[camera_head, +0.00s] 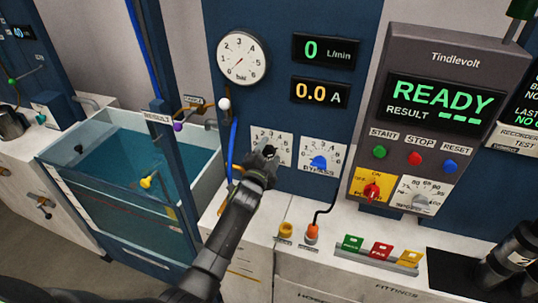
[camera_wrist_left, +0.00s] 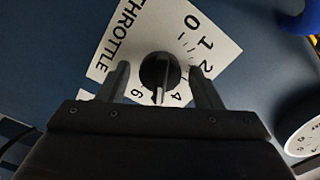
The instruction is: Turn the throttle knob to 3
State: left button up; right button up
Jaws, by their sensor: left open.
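The throttle knob (camera_wrist_left: 160,72) is black and round, with a raised grip bar, on a white dial plate (camera_wrist_left: 112,48) marked THROTTLE. Its white pointer mark points down in the left wrist view, between 4 and 6. My left gripper (camera_head: 266,152) is open, with one finger on each side of the knob. Small gaps seem to show between fingers and knob; contact is hard to judge. In the head view the gripper covers most of the knob and part of its dial plate (camera_head: 284,141). My right gripper is not in view.
A blue bypass knob (camera_head: 319,162) sits just right of the throttle. Above are a round gauge (camera_head: 242,57), a flow display (camera_head: 324,50) reading 0 and a current display (camera_head: 319,93) reading 0.0. A water tank (camera_head: 120,165) stands left. A control box (camera_head: 428,110) shows READY.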

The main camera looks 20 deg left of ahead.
pick_arm(q)
jog(key=shift+c, duration=0.2)
jog(key=c, duration=0.9)
jog(key=shift+c, duration=0.2)
jog(key=shift+f+n, duration=0.1)
jog(key=shift+n, duration=0.2)
jog(key=n+b, duration=0.3)
jog(key=n, duration=0.2)
jog(key=shift+a+n, duration=0.1)
jog(key=shift+n, duration=0.2)
jog(key=n+b, duration=0.1)
jog(key=n, duration=0.1)
jog(key=shift+n, duration=0.3)
jog(key=shift+a+n+b, duration=0.15)
jog(key=shift+n+b, duration=0.4)
jog(key=shift+n, duration=0.95)
